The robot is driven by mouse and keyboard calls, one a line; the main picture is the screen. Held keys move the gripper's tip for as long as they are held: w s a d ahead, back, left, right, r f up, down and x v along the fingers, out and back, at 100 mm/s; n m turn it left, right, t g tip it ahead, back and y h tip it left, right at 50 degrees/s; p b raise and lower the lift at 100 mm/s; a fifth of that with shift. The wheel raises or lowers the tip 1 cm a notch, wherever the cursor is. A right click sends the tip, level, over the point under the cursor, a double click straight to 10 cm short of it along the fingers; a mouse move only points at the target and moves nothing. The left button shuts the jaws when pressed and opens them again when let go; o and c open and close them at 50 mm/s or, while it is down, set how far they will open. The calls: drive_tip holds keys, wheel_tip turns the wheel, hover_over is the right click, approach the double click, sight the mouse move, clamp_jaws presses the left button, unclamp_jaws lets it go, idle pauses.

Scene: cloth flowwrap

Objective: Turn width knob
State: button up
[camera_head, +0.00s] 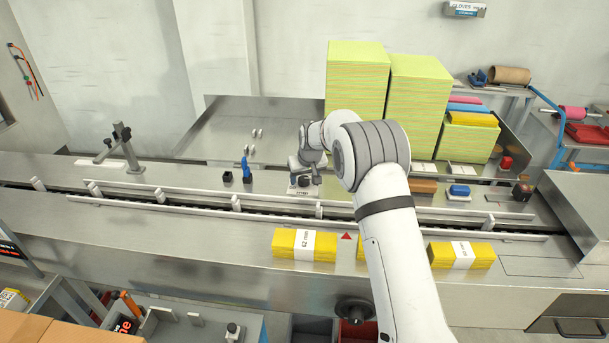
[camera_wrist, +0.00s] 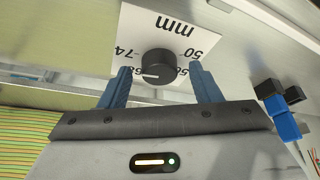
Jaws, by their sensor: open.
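The width knob (camera_wrist: 160,67) is a round black dial with a white pointer line, on a white plate (camera_wrist: 187,22) marked "mm" with numbers such as 50 and 74. In the wrist view the two blue fingers of my gripper (camera_wrist: 160,86) are open, one on each side of the knob, with gaps between them and it. The pointer lies toward the left, near a partly hidden number. In the head view my gripper (camera_head: 305,178) is down over the white plate (camera_head: 302,191) behind the conveyor, and my arm hides part of that area.
Yellow bundles with white bands lie on the front ledge, at left (camera_head: 305,244) and right (camera_head: 462,255). A blue item (camera_head: 246,170) and a black block (camera_head: 228,176) stand left of my gripper. Tall yellow-green stacks (camera_head: 357,77) rise behind my arm. The conveyor rail (camera_head: 190,204) runs in front.

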drive_tip(key=c, duration=1)
